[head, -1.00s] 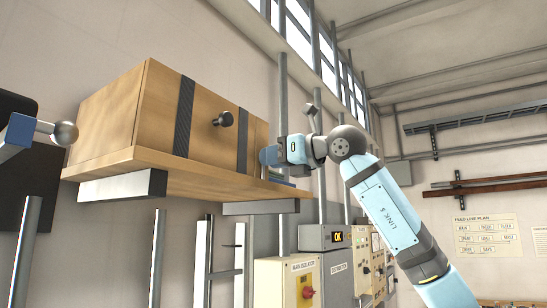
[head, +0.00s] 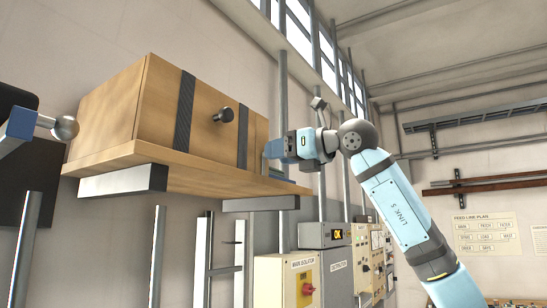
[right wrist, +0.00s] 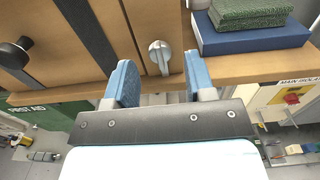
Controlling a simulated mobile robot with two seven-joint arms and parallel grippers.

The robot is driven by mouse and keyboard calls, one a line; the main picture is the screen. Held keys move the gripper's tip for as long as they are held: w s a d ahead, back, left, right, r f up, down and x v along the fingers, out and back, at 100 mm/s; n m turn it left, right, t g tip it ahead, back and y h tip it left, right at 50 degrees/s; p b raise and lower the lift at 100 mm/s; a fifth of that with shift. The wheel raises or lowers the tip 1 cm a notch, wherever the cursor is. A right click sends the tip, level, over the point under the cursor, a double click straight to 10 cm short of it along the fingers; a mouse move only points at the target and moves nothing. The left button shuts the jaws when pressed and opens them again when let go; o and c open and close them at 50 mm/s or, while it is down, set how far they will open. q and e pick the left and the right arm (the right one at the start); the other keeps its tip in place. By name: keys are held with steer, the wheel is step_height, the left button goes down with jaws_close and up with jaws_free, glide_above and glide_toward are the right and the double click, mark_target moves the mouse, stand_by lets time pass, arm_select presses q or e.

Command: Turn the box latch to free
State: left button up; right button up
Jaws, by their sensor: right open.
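A wooden box (head: 165,105) with dark straps and a black round knob stands on a wooden shelf. In the right wrist view the box front (right wrist: 135,20) carries a silver latch (right wrist: 160,55), a round disc with a short bar that points roughly down in the picture. My right gripper (head: 270,152) is at the right end of the box front. In the wrist view my right gripper (right wrist: 159,66) is open, one blue finger on each side of the latch, with visible gaps. The latch is hidden in the head view.
A blue book (right wrist: 250,38) with green folded cloth (right wrist: 250,12) on it lies on the shelf (head: 215,182) just right of the latch. Metal brackets hold the shelf. An isolator panel (head: 285,280) stands below.

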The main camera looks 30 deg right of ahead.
steer(key=b+v, duration=0.2)
steer(key=v, duration=0.9)
steer(key=shift+s+d, duration=0.15)
steer(key=shift+s, duration=0.15)
steer(key=shift+f, duration=0.1)
